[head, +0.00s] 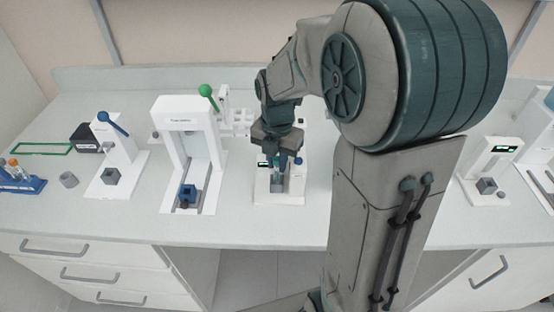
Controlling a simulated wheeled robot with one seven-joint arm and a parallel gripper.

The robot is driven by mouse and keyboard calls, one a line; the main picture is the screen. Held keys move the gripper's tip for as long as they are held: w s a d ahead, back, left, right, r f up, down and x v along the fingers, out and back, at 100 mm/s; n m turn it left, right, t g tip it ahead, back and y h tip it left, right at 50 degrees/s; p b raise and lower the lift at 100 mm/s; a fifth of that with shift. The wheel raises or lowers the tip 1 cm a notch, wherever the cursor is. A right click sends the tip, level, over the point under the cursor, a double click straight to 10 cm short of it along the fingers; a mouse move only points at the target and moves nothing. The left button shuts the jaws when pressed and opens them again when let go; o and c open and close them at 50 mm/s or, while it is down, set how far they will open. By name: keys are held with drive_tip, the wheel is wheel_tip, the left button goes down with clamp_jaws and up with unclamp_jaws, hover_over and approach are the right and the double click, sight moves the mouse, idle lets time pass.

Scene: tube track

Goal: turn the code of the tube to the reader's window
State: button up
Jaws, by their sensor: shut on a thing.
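My gripper (279,160) points down over a small white station (264,198) at the middle of the bench. It is shut on a tube (279,169), which is small here and mostly hidden by the fingers. The tube looks upright, in or just above the grey holder (277,185) of the station; I cannot tell which. A small green-lit display (262,164) shows left of the gripper, so this station looks like the reader. The tube's code and the reader's window cannot be made out.
Left of the station stand a white frame press (172,130) with a green-knobbed lever and a blue-knobbed device (112,150). A blue rack (20,180) with tubes is at far left. Another display station (490,170) stands right. My arm hides the bench right of centre.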

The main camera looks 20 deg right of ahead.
drive_tip(key=shift+f+b, duration=0.35)
drive_tip(key=shift+f, duration=0.25)
drive_tip(key=o, duration=0.9)
drive_tip(key=shift+a, duration=0.1)
drive_tip(key=shift+r, duration=0.35)
wheel_tip(320, 180, up, 13)
drive_tip(key=shift+r, duration=0.1)
idle(0.4)
